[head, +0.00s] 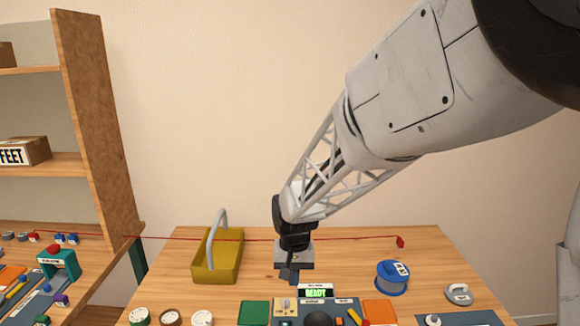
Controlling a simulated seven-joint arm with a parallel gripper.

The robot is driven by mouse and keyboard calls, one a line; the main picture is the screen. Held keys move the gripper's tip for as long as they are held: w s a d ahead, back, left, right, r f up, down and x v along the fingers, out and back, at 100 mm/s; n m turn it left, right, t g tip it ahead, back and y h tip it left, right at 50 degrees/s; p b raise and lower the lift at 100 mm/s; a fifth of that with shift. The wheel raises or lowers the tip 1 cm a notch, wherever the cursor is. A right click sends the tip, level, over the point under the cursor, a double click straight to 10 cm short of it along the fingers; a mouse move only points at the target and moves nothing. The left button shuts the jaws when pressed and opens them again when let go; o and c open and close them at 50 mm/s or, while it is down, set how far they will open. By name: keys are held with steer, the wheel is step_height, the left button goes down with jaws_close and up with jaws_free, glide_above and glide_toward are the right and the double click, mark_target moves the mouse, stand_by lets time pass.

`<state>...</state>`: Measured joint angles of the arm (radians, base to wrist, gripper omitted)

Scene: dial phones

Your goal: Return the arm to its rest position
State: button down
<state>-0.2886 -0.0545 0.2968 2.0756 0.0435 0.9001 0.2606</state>
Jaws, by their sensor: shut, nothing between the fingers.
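My arm reaches in from the upper right of the head view and slopes down to the middle of the table. My gripper (289,273) is at its lower end, pointing down, with its fingers together and nothing seen between them. It shows in front of a grey block-like thing (308,254) and just above and left of a small sign reading READY (316,293). I cannot tell whether it touches either.
A yellow basket (203,273) with a grey handle stands left on the wooden table (165,262). A blue spool (391,278) and a grey padlock-like thing (459,294) lie right. A thin red line (190,239) crosses the view. Wooden shelves (95,130) stand at left.

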steer(key=s+d+r+t, duration=0.1)
steer(key=s+d+r, duration=0.3)
steer(key=s, duration=0.5)
steer(key=s+d+r+t, duration=0.1)
steer(key=s+d+r, duration=0.3)
steer(key=s+d, duration=0.3)
steer(key=s+d+r+t, duration=0.1)
steer(key=s+d+r, duration=0.3)
steer(key=s, duration=0.6)
steer(key=d, duration=0.2)
steer(key=shift+s+d+r+t, duration=0.3)
steer(key=shift+s+d, duration=0.05)
steer(key=c, duration=1.8)
jaws_free()
